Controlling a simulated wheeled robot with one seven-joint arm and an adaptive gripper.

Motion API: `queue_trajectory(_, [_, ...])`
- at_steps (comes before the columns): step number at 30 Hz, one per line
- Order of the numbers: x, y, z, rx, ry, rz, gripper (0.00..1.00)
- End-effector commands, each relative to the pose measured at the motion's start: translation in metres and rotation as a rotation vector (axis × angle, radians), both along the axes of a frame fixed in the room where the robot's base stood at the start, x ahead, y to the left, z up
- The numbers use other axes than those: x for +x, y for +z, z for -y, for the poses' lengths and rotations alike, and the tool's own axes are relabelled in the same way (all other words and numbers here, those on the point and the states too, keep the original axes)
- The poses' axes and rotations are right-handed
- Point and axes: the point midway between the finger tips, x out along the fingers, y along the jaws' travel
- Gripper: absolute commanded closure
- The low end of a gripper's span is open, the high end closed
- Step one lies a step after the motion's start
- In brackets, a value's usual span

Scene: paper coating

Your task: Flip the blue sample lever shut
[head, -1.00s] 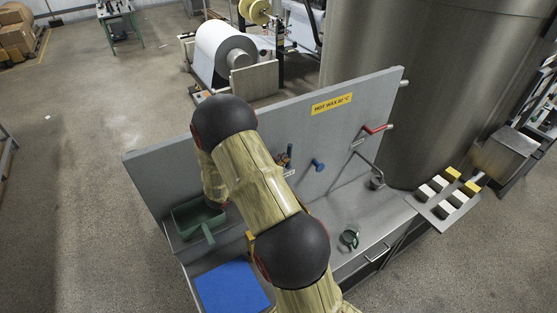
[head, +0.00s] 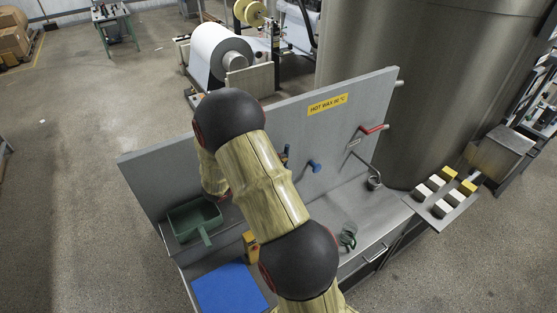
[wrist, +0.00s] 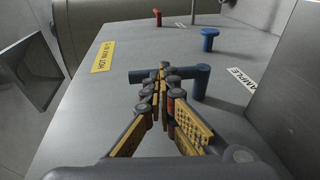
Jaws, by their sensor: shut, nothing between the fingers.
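The blue sample lever (wrist: 199,82) sticks out from the grey panel beside the SAMPLE label (wrist: 238,80) in the wrist view. Its blue bar runs across the picture, and its middle is hidden behind my fingers. My gripper (wrist: 163,73) is shut and empty, with its tips right at the bar; I cannot tell whether they touch it. In the head view a bit of the blue lever (head: 286,153) shows at the edge of my arm, which hides the gripper.
A separate blue knob (head: 314,165) and a red-handled lever (head: 374,129) stand further right on the panel, under the yellow hot wax label (head: 328,104).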

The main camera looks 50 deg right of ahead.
Motion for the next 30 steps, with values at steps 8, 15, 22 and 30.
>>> queue_trajectory(8, [-0.003, 0.004, 0.009, 0.104, -0.003, 0.039, 1.0])
queue_trajectory(15, [-0.009, 0.007, 0.024, 0.299, -0.005, 0.104, 1.0])
queue_trajectory(22, [-0.013, 0.008, 0.039, 0.508, -0.005, 0.168, 1.0])
queue_trajectory(30, [-0.017, 0.003, 0.052, 0.693, -0.003, 0.224, 1.0])
